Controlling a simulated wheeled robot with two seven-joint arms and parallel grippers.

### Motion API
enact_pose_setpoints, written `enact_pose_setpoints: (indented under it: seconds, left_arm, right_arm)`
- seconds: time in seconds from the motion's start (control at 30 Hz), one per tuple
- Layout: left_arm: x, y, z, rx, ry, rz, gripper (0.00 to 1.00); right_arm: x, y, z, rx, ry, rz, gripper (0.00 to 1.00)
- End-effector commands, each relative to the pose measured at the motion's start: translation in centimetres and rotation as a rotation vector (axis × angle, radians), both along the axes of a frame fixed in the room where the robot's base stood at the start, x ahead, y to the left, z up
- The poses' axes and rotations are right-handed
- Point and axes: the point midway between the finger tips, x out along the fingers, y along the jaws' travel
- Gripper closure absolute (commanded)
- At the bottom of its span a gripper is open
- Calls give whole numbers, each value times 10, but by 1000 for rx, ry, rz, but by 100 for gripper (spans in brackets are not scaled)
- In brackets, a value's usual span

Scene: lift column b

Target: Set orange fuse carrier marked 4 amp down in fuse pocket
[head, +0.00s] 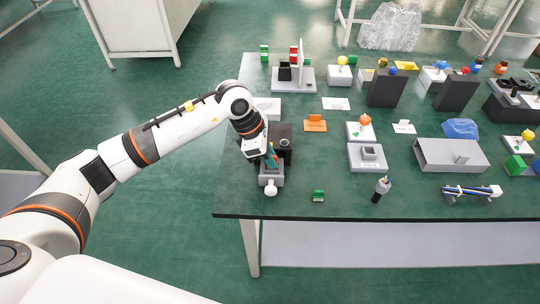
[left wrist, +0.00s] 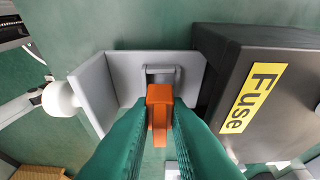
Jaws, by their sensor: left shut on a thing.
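My left gripper (head: 271,160) has green fingers, which fill the lower middle of the left wrist view (left wrist: 157,125). They are shut on an orange fuse carrier (left wrist: 159,97). Its 4 amp mark cannot be read. The grey holder (left wrist: 118,75) has a small raised grey fuse pocket (left wrist: 161,70), just beyond the carrier's far end in the left wrist view. Whether the carrier touches the pocket or is above it, I cannot tell. In the head view the holder (head: 271,178) is below the gripper, and the carrier is hardly visible. My right gripper is not in view.
A black box (left wrist: 270,85) with a yellow "Fuse" label stands close beside the holder. A white knob (head: 270,190) sticks out at the holder's front. An orange piece (head: 315,123) and a small green block (head: 318,196) lie on the table, with bare tabletop between.

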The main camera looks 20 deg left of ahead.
Motion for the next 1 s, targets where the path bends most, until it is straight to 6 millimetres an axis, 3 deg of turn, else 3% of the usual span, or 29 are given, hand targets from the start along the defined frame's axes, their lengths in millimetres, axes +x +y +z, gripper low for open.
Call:
enact_pose_setpoints:
  seconds: [1.0]
  left_arm:
    - [0,0,0,0,0,0,100]
  right_arm:
    - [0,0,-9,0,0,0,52]
